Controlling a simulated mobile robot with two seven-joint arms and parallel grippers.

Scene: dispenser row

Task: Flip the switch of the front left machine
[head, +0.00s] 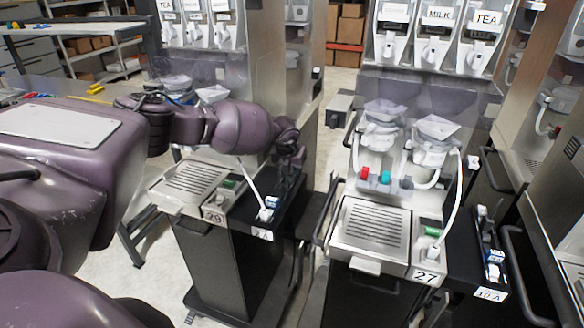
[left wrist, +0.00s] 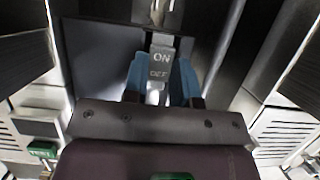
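The front left machine (head: 190,187) stands left of the middle in the head view, with a ribbed tray and a label reading 29. My left arm reaches across it, and my left gripper (head: 298,155) is at its right side; its fingertips are hidden there. In the left wrist view, a grey switch plate (left wrist: 159,61) reads ON above OFF. The left gripper (left wrist: 158,88) is close to it, its blue fingertips apart on either side of the plate's lower part. I cannot tell if they touch it or which way the switch is set. My right gripper is not in view.
Another machine (head: 375,227), labelled 27, stands to the right, with a dark side cabinet (head: 478,255). A narrow gap separates the two machines. A workbench (head: 70,24) and shelves stand at the back left. Light floor (head: 165,255) shows at the lower left.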

